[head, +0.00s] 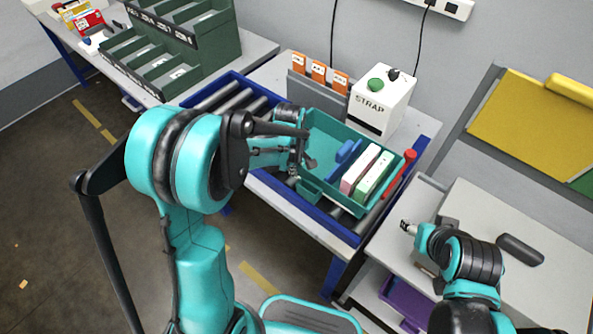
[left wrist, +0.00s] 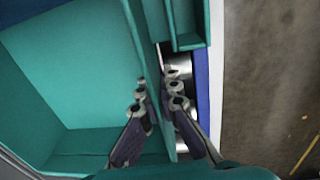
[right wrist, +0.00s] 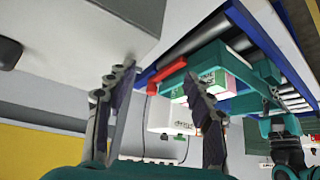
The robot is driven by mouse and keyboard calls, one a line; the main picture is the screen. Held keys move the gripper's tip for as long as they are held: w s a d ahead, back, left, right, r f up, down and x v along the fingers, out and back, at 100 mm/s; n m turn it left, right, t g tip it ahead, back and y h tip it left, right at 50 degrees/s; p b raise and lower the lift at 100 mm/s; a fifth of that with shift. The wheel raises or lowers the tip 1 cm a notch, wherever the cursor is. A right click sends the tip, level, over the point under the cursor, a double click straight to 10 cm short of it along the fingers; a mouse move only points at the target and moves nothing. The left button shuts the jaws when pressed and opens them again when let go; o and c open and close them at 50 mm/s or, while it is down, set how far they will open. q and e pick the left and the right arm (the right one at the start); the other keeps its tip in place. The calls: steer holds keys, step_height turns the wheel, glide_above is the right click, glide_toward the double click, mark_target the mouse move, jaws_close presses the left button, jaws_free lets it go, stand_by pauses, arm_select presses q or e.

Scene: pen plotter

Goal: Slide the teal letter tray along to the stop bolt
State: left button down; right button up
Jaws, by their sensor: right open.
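The teal letter tray (head: 325,125) sits on the blue-framed roller track in the head view. It holds a blue item (head: 345,152), a pink-and-white box (head: 359,170) and a green-and-white box (head: 374,174). A red bar with a rounded end (head: 399,178), seemingly the stop bolt, lies close beside the tray's right end; I cannot tell whether they touch. It also shows in the right wrist view (right wrist: 167,71). My left gripper (left wrist: 157,92) is shut on the tray's near side wall, one finger inside and one outside. My right gripper (right wrist: 158,82) is open and empty, right of the track.
A white STRAP box (head: 381,101) with a green button and orange-tabbed folders (head: 318,72) stand behind the track. Bare rollers (head: 235,97) show left of the tray. A grey-topped table (head: 490,225) with a dark object (head: 520,249) stands at right. Green sorting bins (head: 180,50) stand at back left.

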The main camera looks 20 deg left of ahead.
arm_select(q)
steer(key=c, duration=1.6)
jaws_free()
steer(key=shift+c, duration=0.2)
step_height(320, 180, up, 12)
steer(key=s, duration=0.1)
steer(key=shift+a, duration=0.25)
steer(key=shift+f, duration=0.1)
